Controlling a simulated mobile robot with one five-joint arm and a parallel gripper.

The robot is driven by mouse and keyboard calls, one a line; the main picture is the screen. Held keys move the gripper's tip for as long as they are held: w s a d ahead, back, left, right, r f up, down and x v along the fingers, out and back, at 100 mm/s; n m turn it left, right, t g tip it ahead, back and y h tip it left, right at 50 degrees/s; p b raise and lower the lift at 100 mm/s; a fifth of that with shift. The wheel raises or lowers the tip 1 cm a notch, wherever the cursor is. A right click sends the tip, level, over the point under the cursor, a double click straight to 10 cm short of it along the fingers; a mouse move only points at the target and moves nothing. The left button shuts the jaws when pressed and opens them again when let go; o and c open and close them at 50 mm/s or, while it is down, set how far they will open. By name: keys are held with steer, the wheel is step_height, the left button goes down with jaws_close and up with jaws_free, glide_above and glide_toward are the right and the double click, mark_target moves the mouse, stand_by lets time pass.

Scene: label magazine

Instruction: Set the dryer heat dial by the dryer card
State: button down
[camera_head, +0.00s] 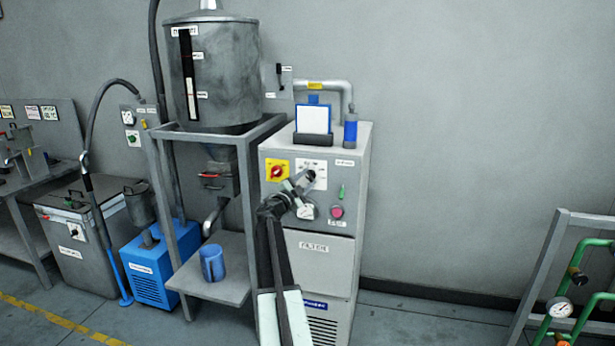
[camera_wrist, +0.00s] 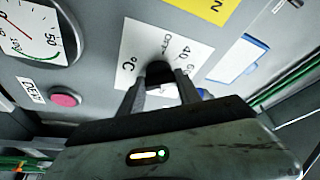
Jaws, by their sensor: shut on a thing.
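The dryer (camera_head: 325,272) is a grey cabinet with a control panel on its upper front. The heat dial (camera_wrist: 160,70) is a dark knob on a white plate (camera_wrist: 145,42) marked with °C, OFF, 40 and another partly hidden number. My gripper (camera_wrist: 163,86) is shut on the dial, one finger on each side. In the head view my gripper (camera_head: 309,178) reaches the panel and hides part of the plate. The dial's pointer setting cannot be read. A white card (camera_head: 313,118) on a blue backing stands in a dark holder on the dryer; no writing is legible on it.
A yellow plate with a red switch (camera_head: 277,171) is left of the dial. A gauge (camera_head: 307,212) and a pink button (camera_head: 337,212) are below.

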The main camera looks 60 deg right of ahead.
steer(key=shift+w+a+r+m+y+p, duration=0.1)
steer(key=shift+m+y+p, duration=0.3)
steer(key=shift+m+p, duration=0.55)
steer(key=shift+m+g, duration=0.3)
steer(key=shift+m, duration=0.15)
steer(key=c, duration=0.8)
jaws_free()
steer(key=shift+c, duration=0.2)
steer(key=a+f+b, duration=0.1)
steer(key=a, duration=0.6)
steer(key=shift+w+a, duration=0.2)
steer(key=shift+a, duration=0.1)
